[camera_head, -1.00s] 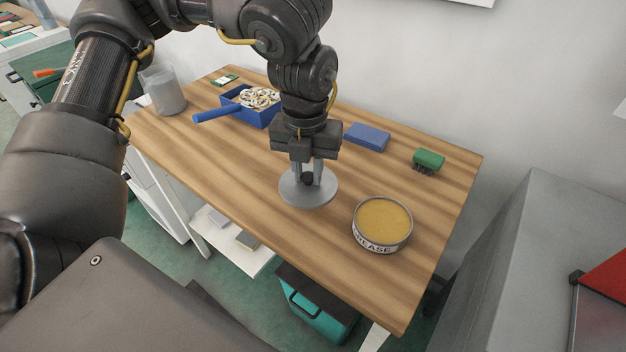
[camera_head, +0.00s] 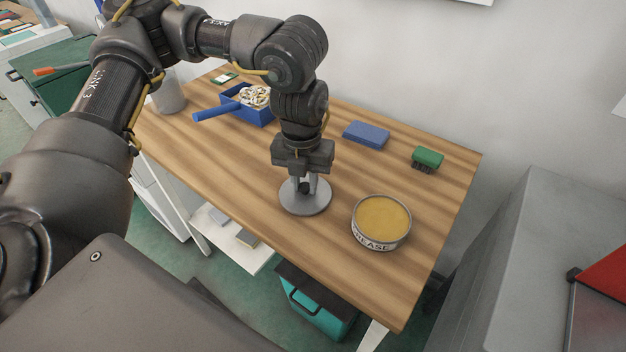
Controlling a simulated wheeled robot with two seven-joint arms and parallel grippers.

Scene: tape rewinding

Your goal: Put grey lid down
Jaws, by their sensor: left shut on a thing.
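The grey lid (camera_head: 318,205) is a flat round disc with a dark knob on top. It is low over the wooden table (camera_head: 225,175), left of the open grease tin (camera_head: 381,221); I cannot tell whether it touches the wood. My left gripper (camera_head: 304,186) points down and is shut on the lid's knob, which its fingers partly hide. The tin is full of yellow grease and has no lid on it. My right gripper is not in view.
A grey container (camera_head: 169,98) is at the left end. The table in front of the brush is clear.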

